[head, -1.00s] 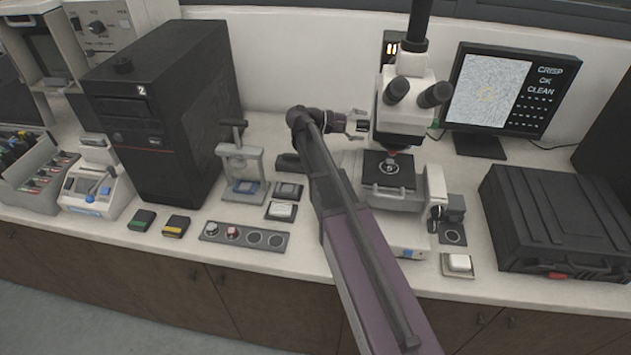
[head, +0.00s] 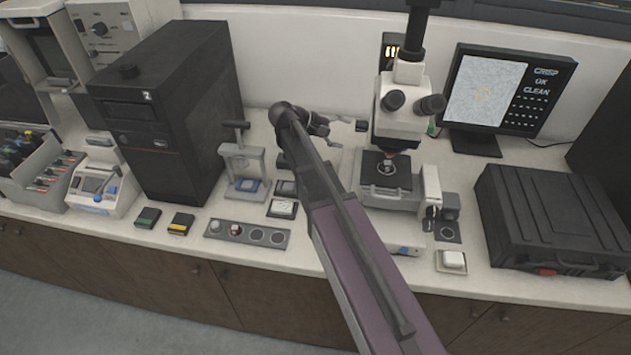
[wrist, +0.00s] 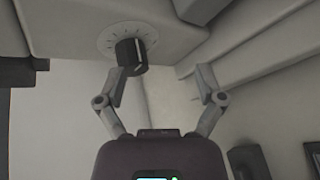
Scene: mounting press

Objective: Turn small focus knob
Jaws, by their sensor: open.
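The microscope (head: 402,122) stands at the back of the bench. In the wrist view, a small dark knob (wrist: 131,55) with a white pointer line sits on a pale housing, inside a ring of tick marks. My gripper (wrist: 162,84) is open and empty, its fingers spread wide. The left finger is close to the knob's lower edge; I cannot tell if they touch. The right finger is well clear of it. In the head view my gripper (head: 350,124) is just left of the microscope, and I cannot make out this knob there.
The monitor (head: 510,95) at the right reads CRISP, OK, CLEAN. A black case (head: 550,215) lies at the right. A small hand press (head: 243,165) and a black tower (head: 165,115) stand left of my arm. A tray with round sockets (head: 247,234) lies in front.

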